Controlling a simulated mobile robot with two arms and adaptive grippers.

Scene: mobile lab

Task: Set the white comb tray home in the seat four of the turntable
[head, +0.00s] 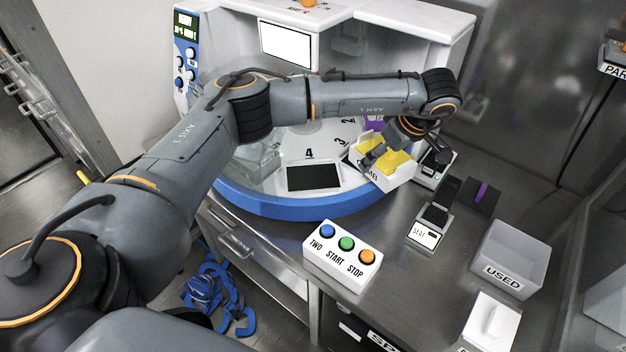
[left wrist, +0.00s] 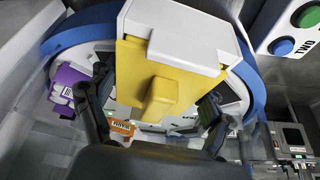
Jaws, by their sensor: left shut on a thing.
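My left gripper (head: 376,155) is shut on the white comb tray (head: 393,178), which has yellow parts on top and part of the lettering "MB" on its side. In the left wrist view the tray (left wrist: 180,38) fills the upper middle, with its yellow part (left wrist: 165,88) towards the fingers. The turntable (head: 290,204) has a blue rim and a white top. Seat four (head: 313,178) is an empty black rectangle beside the printed 4. The tray is to the right of seat four, over or near the rim; its height is unclear. My right gripper is not in view.
A box with the TWO, START and STOP buttons (head: 342,256) stands in front of the turntable. A purple thing (head: 375,124) is behind the tray. A seat stand (head: 430,226) and the grey USED bin (head: 502,258) are on the right. My left arm crosses above the turntable.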

